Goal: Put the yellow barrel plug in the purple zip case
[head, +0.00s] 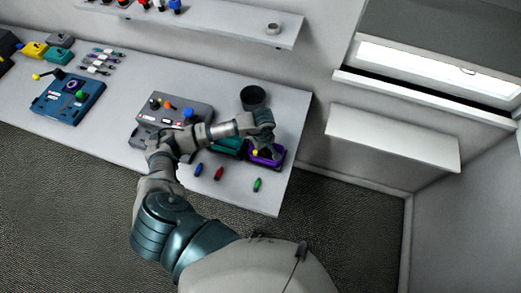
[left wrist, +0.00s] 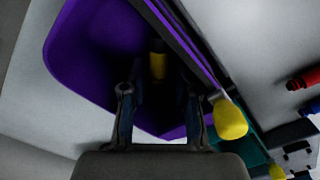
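The purple zip case (head: 279,161) lies open near the right end of the table, and its purple interior (left wrist: 85,45) fills much of the left wrist view. A small barrel plug with a yellow band (left wrist: 157,66) is inside the case, in the shadow; its dark ends are hard to make out. My left gripper (left wrist: 159,93) is over the case with its two fingers apart, and the plug shows between and just beyond the fingertips. In the head view the left gripper (head: 267,146) covers part of the case. My right gripper is not in view.
A yellow zip pull (left wrist: 229,118) hangs at the case's edge. A teal case (head: 228,147) adjoins it. Blue (head: 198,170), red (head: 219,173) and green (head: 257,185) plugs lie in front. A dark cup (head: 252,97) stands behind, a grey device (head: 172,112) to the left.

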